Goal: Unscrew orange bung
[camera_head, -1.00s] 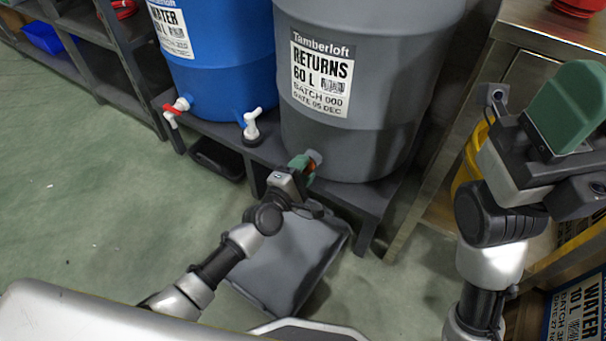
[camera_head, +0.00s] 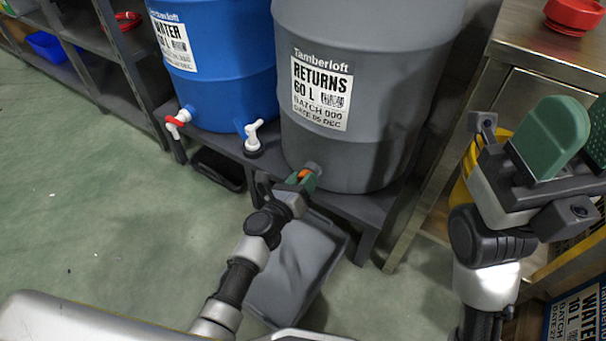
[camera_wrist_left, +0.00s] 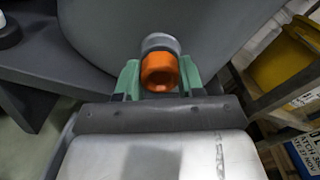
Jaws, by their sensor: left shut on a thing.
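The orange bung (camera_head: 304,174) sits at the spout low on the grey RETURNS barrel (camera_head: 372,60). My left gripper (camera_head: 302,179) is shut on the bung. In the left wrist view the bung (camera_wrist_left: 160,71) shows between the two green fingers, in front of a grey collar (camera_wrist_left: 160,42) on the barrel. I cannot tell whether its thread is loose. My right gripper (camera_head: 573,138) is raised at the right, away from the barrel, with its green fingers apart and nothing seen between them.
A grey tub (camera_head: 292,268) stands on the floor below the spout. A blue WATER barrel (camera_head: 228,85) with a white tap (camera_head: 253,136) stands to the left on the same dark rack (camera_head: 367,203). A steel bench (camera_head: 520,48) with a red item (camera_head: 572,14) is at right. Green floor is clear at left.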

